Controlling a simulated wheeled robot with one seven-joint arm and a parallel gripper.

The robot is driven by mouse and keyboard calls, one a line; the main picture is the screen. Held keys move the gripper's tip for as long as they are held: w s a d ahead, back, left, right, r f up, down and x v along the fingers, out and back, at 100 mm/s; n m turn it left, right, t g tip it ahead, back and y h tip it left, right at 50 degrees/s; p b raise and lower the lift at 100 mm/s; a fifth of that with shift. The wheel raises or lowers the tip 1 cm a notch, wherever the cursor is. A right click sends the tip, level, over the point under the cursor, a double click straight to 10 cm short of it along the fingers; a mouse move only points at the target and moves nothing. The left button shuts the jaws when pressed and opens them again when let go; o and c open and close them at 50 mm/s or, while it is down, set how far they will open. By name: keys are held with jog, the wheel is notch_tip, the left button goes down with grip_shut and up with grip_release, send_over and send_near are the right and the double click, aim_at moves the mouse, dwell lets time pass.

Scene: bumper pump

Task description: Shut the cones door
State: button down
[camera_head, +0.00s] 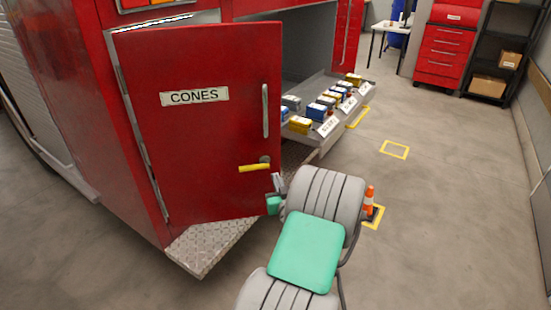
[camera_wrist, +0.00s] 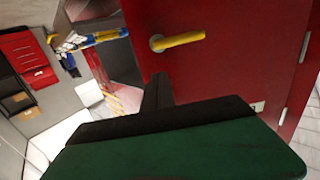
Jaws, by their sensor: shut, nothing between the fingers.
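The red cones door (camera_head: 205,130) is swung open on the side of the red truck, hinged at its left edge. It bears a white CONES label (camera_head: 194,96), a vertical grey bar handle (camera_head: 265,111) and a yellow lever handle (camera_head: 254,168) near its right edge. In the wrist view the door (camera_wrist: 245,80) fills the right side, with the yellow lever (camera_wrist: 180,40) at the top. My gripper (camera_head: 275,190) is shut and empty, just below and right of the lever in the head view. I cannot tell whether it touches the door. My arm hides part of the floor.
A pulled-out tray (camera_head: 325,135) with several small boxes extends right of the door. A diamond-plate step (camera_head: 210,245) lies below it. An orange cone (camera_head: 369,200) stands on the floor behind my arm. A red tool cabinet (camera_head: 444,50) and black shelf (camera_head: 497,60) stand at the back right. The right floor is mostly clear.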

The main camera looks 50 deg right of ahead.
jog(key=s+d, duration=0.1)
jog(key=s, duration=0.1)
jog(key=p, duration=0.6)
send_near(273, 151)
jog(key=shift+m+h, duration=0.3)
jog(key=shift+h, duration=0.1)
jog(key=x, duration=0.6)
jog(key=shift+w+a, duration=0.1)
jog(key=shift+w, duration=0.05)
jog(key=shift+w+d+f, duration=0.15)
jog(key=shift+w+d, duration=0.1)
jog(key=shift+d, duration=0.05)
